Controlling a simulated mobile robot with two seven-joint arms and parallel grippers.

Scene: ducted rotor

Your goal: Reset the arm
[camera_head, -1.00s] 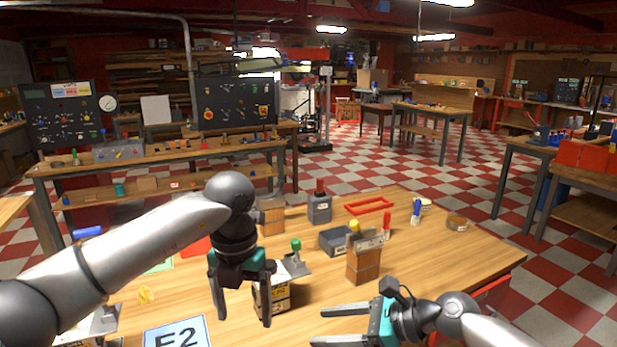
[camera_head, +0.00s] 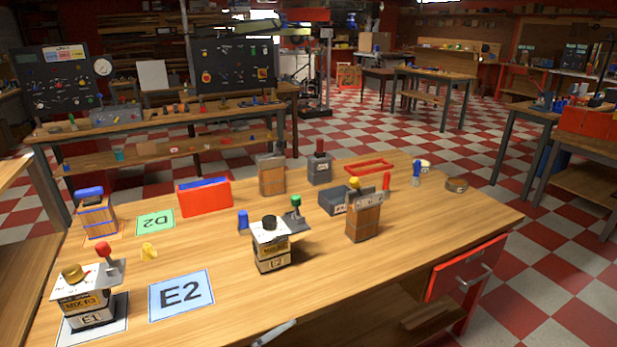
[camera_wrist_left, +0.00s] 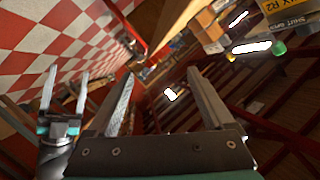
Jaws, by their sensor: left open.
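My left gripper (camera_wrist_left: 160,78) is open and empty in the left wrist view, its two fingers wide apart. My right gripper (camera_wrist_left: 68,72) shows at the left of that view with its fingers apart and nothing between them. A white-topped box with a black knob (camera_head: 270,248) stands upright on the workbench (camera_head: 370,275), clear of any gripper. In the left wrist view, a box lettered R2 (camera_wrist_left: 287,18) shows at the top right.
A box marked E1 (camera_head: 90,302) stands at the front left beside the blue E2 card (camera_head: 181,295). A brown block (camera_head: 364,222), a dark tray (camera_head: 336,201) and a red bin (camera_head: 204,197) stand further back. A red drawer (camera_head: 466,269) juts out at the right. The bench's front middle is clear.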

